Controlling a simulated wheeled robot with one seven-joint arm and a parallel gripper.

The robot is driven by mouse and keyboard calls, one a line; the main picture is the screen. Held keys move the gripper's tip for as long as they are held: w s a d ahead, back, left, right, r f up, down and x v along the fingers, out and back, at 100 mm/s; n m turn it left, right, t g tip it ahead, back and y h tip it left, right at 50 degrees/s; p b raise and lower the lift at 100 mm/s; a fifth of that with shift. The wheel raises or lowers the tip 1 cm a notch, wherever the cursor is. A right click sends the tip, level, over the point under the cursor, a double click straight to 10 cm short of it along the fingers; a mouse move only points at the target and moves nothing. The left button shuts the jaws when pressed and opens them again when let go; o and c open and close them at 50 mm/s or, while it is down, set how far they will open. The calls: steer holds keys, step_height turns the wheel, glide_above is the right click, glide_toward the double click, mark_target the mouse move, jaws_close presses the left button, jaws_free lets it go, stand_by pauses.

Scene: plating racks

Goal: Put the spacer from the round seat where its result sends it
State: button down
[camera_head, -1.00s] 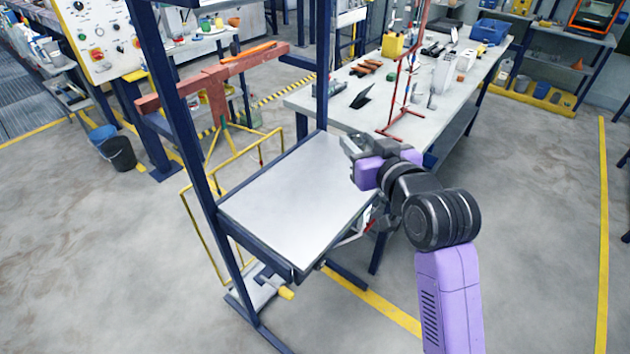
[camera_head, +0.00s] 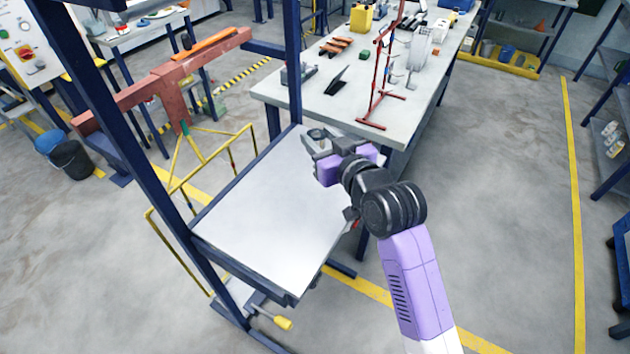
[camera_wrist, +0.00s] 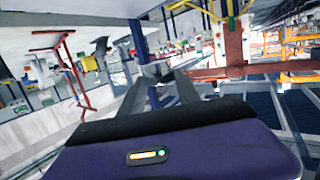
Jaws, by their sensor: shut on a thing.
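My gripper (camera_head: 316,142) is over the far right part of a pale, flat-topped stand (camera_head: 262,225) in the head view. It is shut on a small dark grey, round piece (camera_head: 317,133), which looks like the spacer; the fingers hide part of it. In the wrist view my gripper's fingers (camera_wrist: 163,82) reach forward, with a small grey piece (camera_wrist: 153,70) at their tips. The piece appears held above the stand's top, though the gap is hard to judge. I cannot make out a round seat or any result display.
Dark blue posts (camera_head: 294,65) rise beside the pale top. A workbench (camera_head: 290,92) behind carries a red upright stand (camera_head: 384,75) and a small black plate (camera_head: 336,80). A red beam (camera_head: 150,88) and yellow rail (camera_head: 205,165) stand at left. The pale top is otherwise bare.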

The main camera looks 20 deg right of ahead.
mark_target(320, 192)
step_height(320, 192, down, 14)
steer(key=shift+r, duration=0.15)
stand_by(0.3)
steer(key=shift+b, duration=0.3)
steer(key=c, duration=0.9)
jaws_free()
steer(key=shift+o, duration=0.2)
steer(key=shift+s, duration=0.1)
steer(key=s, duration=0.4)
steer(key=s+r, duration=0.1)
steer(key=s, duration=0.2)
steer(key=s+r+b, duration=0.1)
steer(key=s, duration=0.3)
steer(key=shift+s+d+r, duration=0.2)
steer(key=shift+s+d, duration=0.05)
steer(key=shift+s, duration=0.05)
